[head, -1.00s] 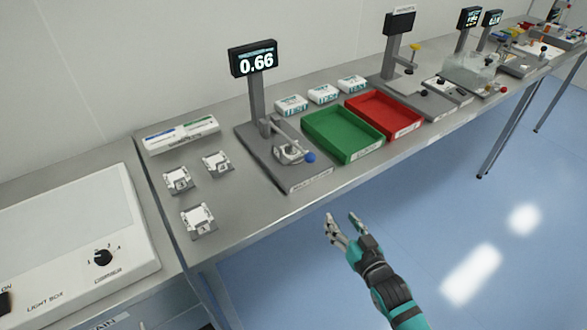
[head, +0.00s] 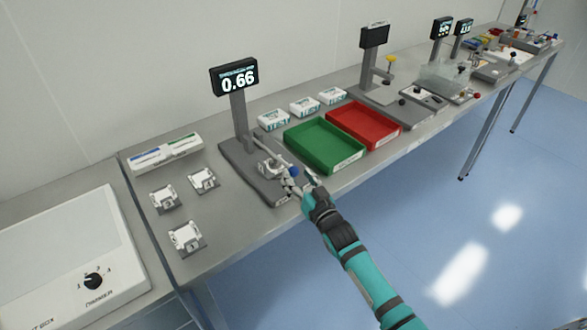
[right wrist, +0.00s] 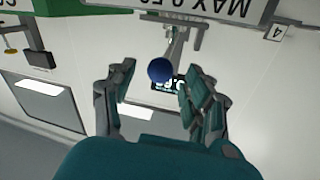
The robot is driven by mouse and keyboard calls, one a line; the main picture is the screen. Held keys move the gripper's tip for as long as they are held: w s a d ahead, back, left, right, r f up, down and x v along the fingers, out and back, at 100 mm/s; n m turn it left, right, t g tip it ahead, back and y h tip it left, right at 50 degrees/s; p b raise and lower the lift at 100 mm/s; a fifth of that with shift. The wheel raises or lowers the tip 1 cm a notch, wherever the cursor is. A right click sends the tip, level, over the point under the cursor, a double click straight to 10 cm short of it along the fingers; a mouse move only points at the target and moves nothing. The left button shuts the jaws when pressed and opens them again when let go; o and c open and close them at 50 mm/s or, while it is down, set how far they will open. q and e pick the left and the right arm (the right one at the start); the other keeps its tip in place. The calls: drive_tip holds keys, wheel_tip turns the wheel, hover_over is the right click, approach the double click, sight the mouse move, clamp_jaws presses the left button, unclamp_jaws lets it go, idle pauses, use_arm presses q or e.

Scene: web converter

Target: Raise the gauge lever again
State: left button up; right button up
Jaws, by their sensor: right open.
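The gauge (head: 258,185) is a grey stand on the bench, with a dark display (head: 236,79) on a post reading 0.66. Its lever (head: 283,162) ends in a blue ball knob (head: 294,171) toward the bench's front edge. My right gripper (head: 303,181) is open at the knob. In the right wrist view, the blue knob (right wrist: 160,70) appears between the spread fingers of the right gripper (right wrist: 160,82), with gaps visible on both sides. I cannot tell how deep the knob lies between them. A small white part on the gauge is partly hidden. My left gripper is out of view.
A green tray (head: 347,167) and a red tray (head: 391,140) stand right of the gauge, white boxes (head: 304,107) behind them. Several small white fixtures (head: 186,238) sit left. A light box (head: 60,260) is at far left. Open floor lies in front.

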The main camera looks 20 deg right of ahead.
drive_tip(key=shift+w+a, duration=0.15)
drive_tip(key=shift+w, duration=0.65)
drive_tip(key=shift+w+a, duration=0.1)
drive_tip(key=shift+w, duration=0.7)
clamp_jaws()
drive_tip(key=shift+f, duration=0.1)
